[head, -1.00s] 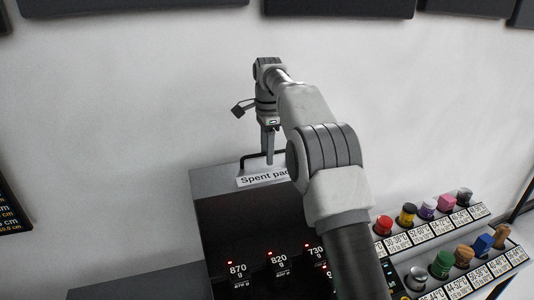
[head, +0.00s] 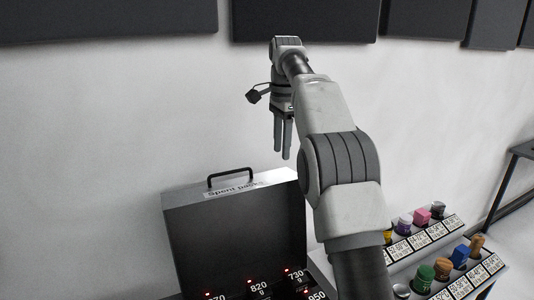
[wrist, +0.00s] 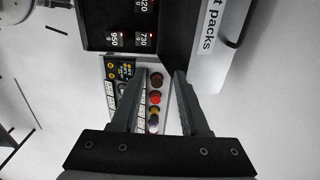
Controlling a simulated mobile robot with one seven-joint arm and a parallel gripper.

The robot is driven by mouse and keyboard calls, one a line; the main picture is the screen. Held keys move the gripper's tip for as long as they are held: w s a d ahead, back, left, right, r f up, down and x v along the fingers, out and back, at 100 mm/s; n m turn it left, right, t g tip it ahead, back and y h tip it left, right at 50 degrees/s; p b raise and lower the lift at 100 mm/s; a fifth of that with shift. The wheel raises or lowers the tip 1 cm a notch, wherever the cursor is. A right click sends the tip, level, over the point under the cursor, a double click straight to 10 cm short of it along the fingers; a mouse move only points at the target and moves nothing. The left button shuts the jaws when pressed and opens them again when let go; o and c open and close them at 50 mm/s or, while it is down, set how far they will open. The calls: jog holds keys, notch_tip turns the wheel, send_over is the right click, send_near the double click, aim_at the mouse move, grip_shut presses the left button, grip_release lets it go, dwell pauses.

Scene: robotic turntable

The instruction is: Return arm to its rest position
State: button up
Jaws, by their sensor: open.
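My gripper (head: 282,150) hangs with its fingers down in the head view, above and behind the raised lid of a dark case. Its two fingers are apart with nothing between them, and in the wrist view (wrist: 162,80) they also stand open and empty. My arm reaches up and away from the lower right of the head view, bent at a large ribbed joint. The arm hides part of the case and of the coloured items on the right.
Several coloured items stand on a labelled stepped rack (head: 432,240) at right. Dark panels (head: 305,20) hang on the wall above.

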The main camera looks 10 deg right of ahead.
jog(key=shift+d+r, duration=0.15)
jog(key=shift+s, duration=0.1)
jog(key=s+d+r+n+t+b, duration=0.1)
jog(key=s+d+n+t+b, duration=0.15)
jog(key=s+n, duration=1.05)
jog(key=s+f+t+b, duration=0.1)
jog(key=s+f, duration=0.6)
jog(key=s, duration=0.5)
jog(key=s+f+n+t+b, duration=0.1)
jog(key=s+f+b, duration=0.1)
jog(key=s+f, duration=0.6)
jog(key=s, duration=0.3)
jog(key=shift+s+a+n, duration=0.25)
jog(key=shift+s+n, duration=0.05)
jog(key=shift+s, duration=0.05)
